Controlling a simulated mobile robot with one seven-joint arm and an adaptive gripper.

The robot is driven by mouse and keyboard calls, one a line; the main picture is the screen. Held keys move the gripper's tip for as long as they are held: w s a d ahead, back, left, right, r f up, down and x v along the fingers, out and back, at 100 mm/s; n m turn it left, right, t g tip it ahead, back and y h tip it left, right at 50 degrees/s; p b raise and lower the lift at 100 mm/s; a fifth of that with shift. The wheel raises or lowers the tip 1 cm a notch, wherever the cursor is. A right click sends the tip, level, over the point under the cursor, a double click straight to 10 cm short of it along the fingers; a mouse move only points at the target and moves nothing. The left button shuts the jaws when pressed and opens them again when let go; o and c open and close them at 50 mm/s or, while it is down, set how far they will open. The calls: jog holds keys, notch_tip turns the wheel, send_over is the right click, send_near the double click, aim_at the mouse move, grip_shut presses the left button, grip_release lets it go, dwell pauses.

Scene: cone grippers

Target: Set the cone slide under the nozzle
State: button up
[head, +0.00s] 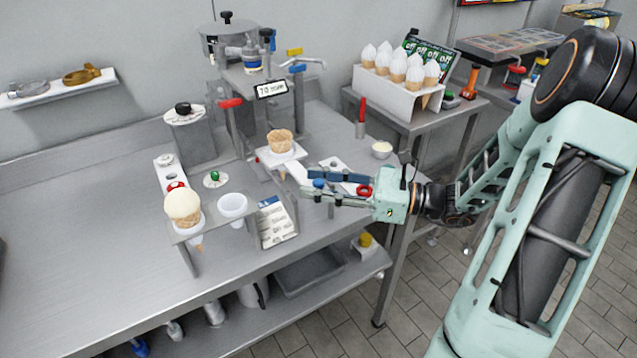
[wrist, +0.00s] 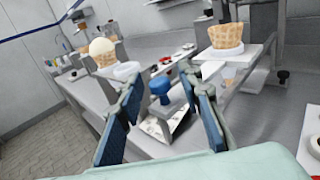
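The cone slide (head: 290,155) is a white plate with a waffle cone (head: 281,140) upright on it. A white bar (head: 297,173) runs from it toward my gripper. In the wrist view the cone (wrist: 226,37) stands at the upper right. A blue knob (wrist: 160,87) sits between my fingers, which are apart on both sides of it. In the head view my gripper (head: 307,185) is open around the knob (head: 319,183). I cannot tell whether the knob joins the slide. The grey dispenser (head: 250,78) stands behind the cone; its nozzle is not clearly visible.
A menu card (head: 275,222) stands near the front edge. Several wrapped cones fill a white rack (head: 383,92) at the right. The left counter is clear.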

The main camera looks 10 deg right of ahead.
aim_at(299, 171)
grip_shut()
jog(key=w, duration=0.2)
jog(key=w+a+p, duration=0.1)
jog(key=w, duration=0.2)
jog(key=w+a, duration=0.1)
jog(key=w, duration=0.1)
jog(key=shift+w+a, duration=0.25)
jog(key=shift+w, duration=0.15)
grip_release()
jog(key=v, duration=1.2)
